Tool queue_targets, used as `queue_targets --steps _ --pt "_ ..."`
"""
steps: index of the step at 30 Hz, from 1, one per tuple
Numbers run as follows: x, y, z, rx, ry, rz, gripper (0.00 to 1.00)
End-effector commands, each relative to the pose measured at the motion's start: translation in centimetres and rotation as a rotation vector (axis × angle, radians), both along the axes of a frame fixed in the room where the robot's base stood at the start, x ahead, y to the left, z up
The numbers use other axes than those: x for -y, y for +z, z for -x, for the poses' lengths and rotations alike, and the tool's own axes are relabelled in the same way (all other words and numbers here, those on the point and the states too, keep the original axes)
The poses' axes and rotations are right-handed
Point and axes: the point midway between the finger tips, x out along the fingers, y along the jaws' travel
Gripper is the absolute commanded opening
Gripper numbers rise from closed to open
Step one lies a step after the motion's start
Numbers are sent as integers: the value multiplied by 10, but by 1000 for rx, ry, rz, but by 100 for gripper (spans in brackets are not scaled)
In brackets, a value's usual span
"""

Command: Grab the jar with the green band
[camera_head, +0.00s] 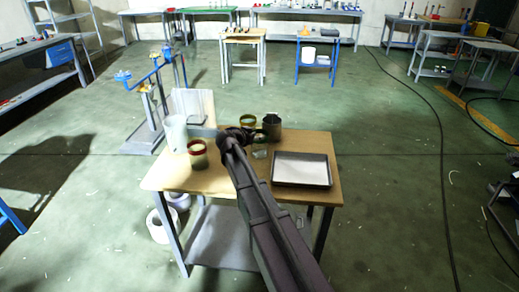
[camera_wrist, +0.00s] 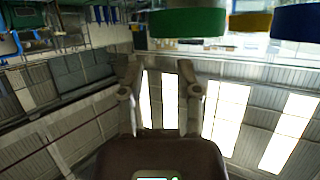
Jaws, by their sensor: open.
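In the wrist view, which appears upside down, a wide green band (camera_wrist: 188,22) shows at the top edge; most of its jar is cut off. My gripper (camera_wrist: 158,78) is open, its two fingers apart with nothing between them, and the green band lies beyond the fingertips and a little right. In the head view my gripper (camera_head: 234,138) is over the back middle of the wooden table, among the jars. It partly hides the jars behind it, so I cannot clearly tell the green-banded one there.
Wrist view: a yellow band (camera_wrist: 250,22) and a blue band (camera_wrist: 297,22) stand beside the green one. On the table (camera_head: 180,180) are a red-banded jar (camera_head: 198,154), a dark jar (camera_head: 272,127), a pale container (camera_head: 175,131) and a black-rimmed tray (camera_head: 302,185). The front left tabletop is clear.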

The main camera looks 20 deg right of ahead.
Motion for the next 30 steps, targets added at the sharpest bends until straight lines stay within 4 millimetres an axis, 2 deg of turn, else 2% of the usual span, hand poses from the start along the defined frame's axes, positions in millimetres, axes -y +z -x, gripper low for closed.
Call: queue_targets --steps 14,30 --pt "4 -2 -3 0 0 0 44" --pt "42 -22 -27 0 0 0 44"
